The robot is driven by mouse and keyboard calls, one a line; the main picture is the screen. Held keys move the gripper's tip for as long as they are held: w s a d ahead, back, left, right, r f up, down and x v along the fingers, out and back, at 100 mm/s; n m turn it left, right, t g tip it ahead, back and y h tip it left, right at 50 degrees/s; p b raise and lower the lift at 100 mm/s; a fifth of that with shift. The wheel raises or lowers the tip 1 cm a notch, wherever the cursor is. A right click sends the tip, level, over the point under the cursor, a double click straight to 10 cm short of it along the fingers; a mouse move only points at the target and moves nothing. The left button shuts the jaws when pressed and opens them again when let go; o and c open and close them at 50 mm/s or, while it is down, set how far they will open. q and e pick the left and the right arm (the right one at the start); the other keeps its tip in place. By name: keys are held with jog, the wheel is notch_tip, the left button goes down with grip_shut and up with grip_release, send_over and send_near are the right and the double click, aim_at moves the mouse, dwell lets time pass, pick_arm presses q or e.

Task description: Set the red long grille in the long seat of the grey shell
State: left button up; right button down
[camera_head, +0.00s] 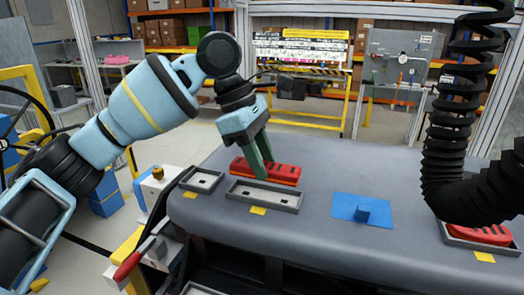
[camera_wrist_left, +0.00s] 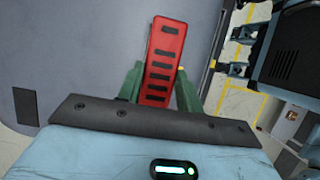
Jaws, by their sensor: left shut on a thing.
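The red long grille (camera_head: 280,173) has dark slots and sits between the green fingers of my left gripper (camera_head: 260,158). In the left wrist view the grille (camera_wrist_left: 164,62) stands out lengthwise from between the two fingers (camera_wrist_left: 158,88), which are shut on it. In the head view the grille is just behind the long dark-framed seat (camera_head: 290,207) on the grey shell (camera_head: 320,165). The long seat's pale inside looks empty where it shows. I cannot tell whether the grille touches the shell. My right gripper is not in view.
A shorter empty seat (camera_head: 188,187) lies left of the long one. A blue plate with a block (camera_head: 362,210) lies to the right. Another red piece (camera_head: 490,235) sits in a dark frame at far right, below a black coiled hose (camera_head: 452,135). Yellow tabs mark the seats.

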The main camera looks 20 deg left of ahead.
pick_arm(q)
jog(key=shift+f, duration=2.05)
jog(key=o, duration=1.1)
jog(key=shift+c, duration=0.2)
jog(key=shift+r, duration=0.1)
jog(key=v, duration=0.7)
jog(key=shift+a+r, duration=0.15)
jog(key=shift+r, duration=0.15)
